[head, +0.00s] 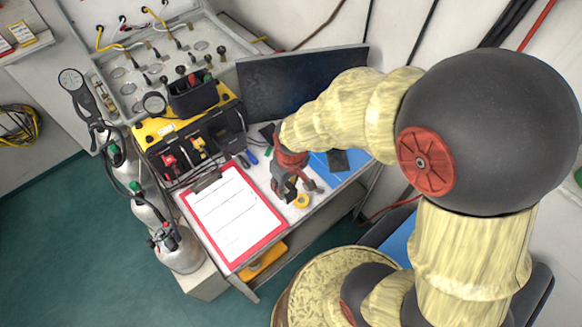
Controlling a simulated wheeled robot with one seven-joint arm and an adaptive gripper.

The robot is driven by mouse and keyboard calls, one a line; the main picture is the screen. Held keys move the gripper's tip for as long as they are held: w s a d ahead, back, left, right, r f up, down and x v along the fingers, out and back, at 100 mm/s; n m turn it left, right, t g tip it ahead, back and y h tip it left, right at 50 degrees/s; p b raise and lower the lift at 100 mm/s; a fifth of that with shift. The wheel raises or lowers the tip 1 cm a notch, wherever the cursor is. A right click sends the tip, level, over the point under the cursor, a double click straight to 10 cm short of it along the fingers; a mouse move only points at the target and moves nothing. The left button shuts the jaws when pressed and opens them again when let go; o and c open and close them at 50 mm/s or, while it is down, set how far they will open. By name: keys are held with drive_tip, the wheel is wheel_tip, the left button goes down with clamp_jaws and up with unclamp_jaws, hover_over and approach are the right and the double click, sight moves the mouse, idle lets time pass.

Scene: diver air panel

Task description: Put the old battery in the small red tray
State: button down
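My gripper (299,189) points down over the right part of the bench, just right of the red clipboard. Its dark and reddish fingers are small in this view, and I cannot tell whether they are open or hold something. A dark flat block (338,160) lies on a blue mat (352,169) right of the gripper; I cannot tell whether it is the old battery. I cannot make out a small red tray; my arm and gripper hide part of the bench.
A red clipboard (185,194) with white paper lies at the bench's front left. A yellow tape roll (301,201) lies close by the gripper. A yellow-black case (155,132) and a dark monitor (285,84) stand behind. Gas cylinders (180,249) stand at left.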

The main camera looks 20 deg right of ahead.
drive_tip(key=shift+w+f, duration=0.2)
drive_tip(key=shift+w, duration=0.2)
drive_tip(key=w+d+f, duration=0.1)
drive_tip(key=w+f, duration=0.2)
drive_tip(key=w, duration=0.1)
drive_tip(key=w+d+f+b, duration=0.1)
drive_tip(key=w+f, duration=0.2)
drive_tip(key=w, duration=0.1)
drive_tip(key=w+d+f, duration=0.1)
drive_tip(key=w+f, duration=0.1)
drive_tip(key=w, duration=0.2)
drive_tip(key=shift+d+f, duration=0.2)
drive_tip(key=shift+f, duration=0.2)
drive_tip(key=shift+w+f, duration=0.1)
drive_tip(key=shift+f, duration=0.15)
drive_tip(key=shift+w+d+f+b, duration=0.1)
drive_tip(key=shift+f+b, duration=0.3)
drive_tip(key=shift+f, duration=1.2)
drive_tip(key=c, duration=1.8)
unclamp_jaws()
drive_tip(key=shift+f, duration=0.2)
drive_tip(key=o, duration=0.4)
drive_tip(key=shift+o, duration=0.5)
drive_tip(key=shift+r, duration=0.1)
